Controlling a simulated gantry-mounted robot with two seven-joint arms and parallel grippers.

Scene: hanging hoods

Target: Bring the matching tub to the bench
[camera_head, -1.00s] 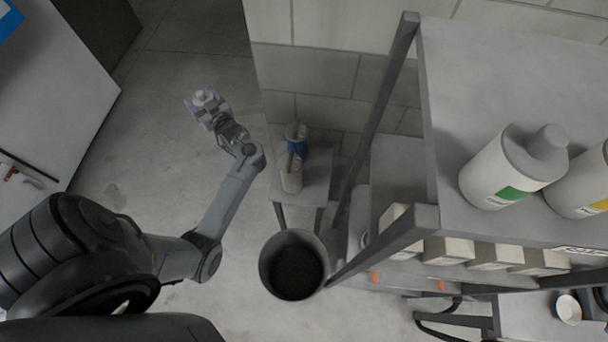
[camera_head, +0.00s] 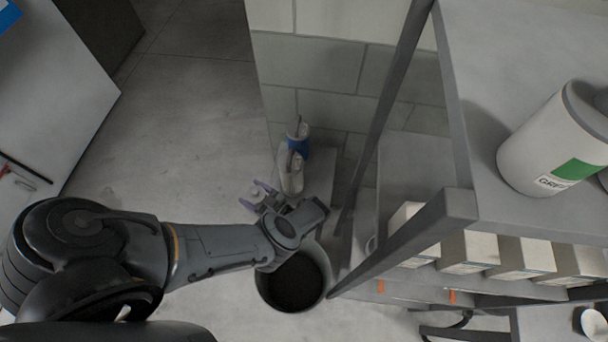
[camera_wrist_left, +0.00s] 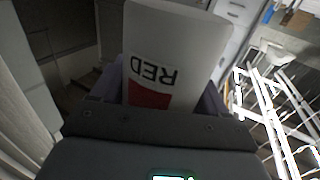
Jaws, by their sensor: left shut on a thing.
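My left gripper (camera_head: 264,196) is shut on a white tub, which shows small between the purple fingers in the head view. In the left wrist view the tub (camera_wrist_left: 178,45) fills the middle, with an upside-down label reading "RED" and a red patch. The purple fingers (camera_wrist_left: 160,100) lie on both sides of it. Another white tub (camera_head: 545,140) with a green label stands on the shelf top at the right. My right gripper is not in view. I cannot tell which surface is the bench.
A grey shelf rack (camera_head: 460,215) stands at the right, with several pale boxes (camera_head: 468,250) on a lower level. A dark-mouthed bin (camera_head: 292,285) is on the floor below my left arm. A white bottle (camera_head: 291,175) and a blue one (camera_head: 299,140) stand beyond the gripper. Floor at left is clear.

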